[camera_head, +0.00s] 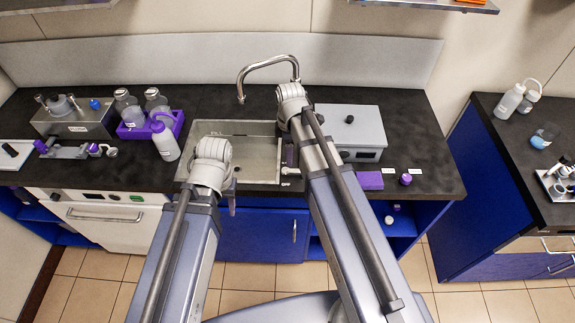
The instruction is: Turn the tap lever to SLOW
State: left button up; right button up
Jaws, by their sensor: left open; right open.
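The curved metal tap (268,62) rises behind the sink (240,128), its spout end hanging over the back of the basin. I cannot make out its lever or any SLOW mark; the tap's base is hidden behind my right arm. My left gripper (232,201) is at the sink's front edge, mostly hidden by its arm. It is open, with nothing seen in it. My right gripper (290,158) is at the sink's right side, partly hidden by its arm. It is open, apart from the tap's spout, with nothing seen in it.
A white wash bottle (165,138) and a purple bottle rack (150,127) stand to the left. A purple block (369,181) lies near the front edge.

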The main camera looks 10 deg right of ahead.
aim_at(290, 171)
notch_tip(290, 171, down, 8)
jog(key=b, duration=0.7)
jog(key=shift+r, duration=0.25)
grip_shut()
dwell(0.9)
